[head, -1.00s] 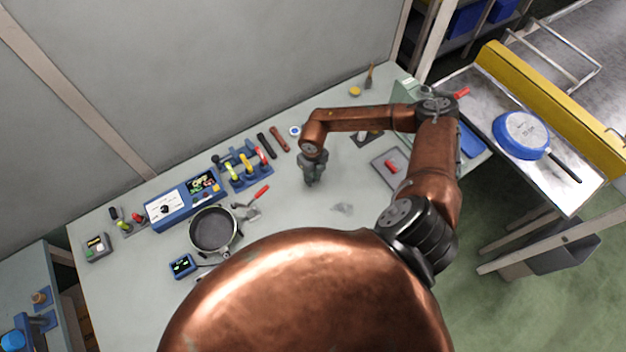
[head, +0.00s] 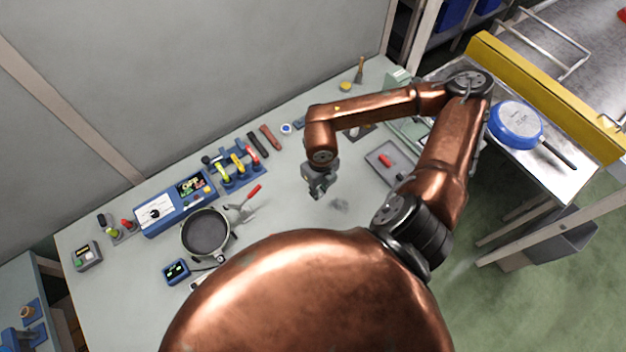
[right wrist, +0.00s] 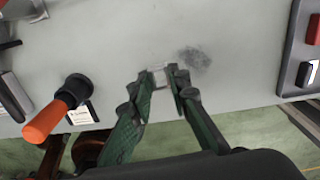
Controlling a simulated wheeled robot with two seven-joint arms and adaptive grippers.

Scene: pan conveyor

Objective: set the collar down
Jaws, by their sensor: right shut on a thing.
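My right gripper (head: 318,194) is over the open middle of the workbench (head: 290,222). In the right wrist view its two fingers (right wrist: 163,80) are close together at the tips, shut on a small pale piece, the collar (right wrist: 158,76). The collar is mostly hidden by the fingers, and I cannot tell whether it touches the bench. In the head view it is too small to make out. My left gripper is not in view.
A dark grey smudge (head: 339,204) marks the bench beside the gripper. A grey tray (head: 375,154) with a red item lies to the right, a pan (head: 205,232) and a tool rack (head: 236,168) to the left. A blue pan (head: 516,124) sits on the conveyor side.

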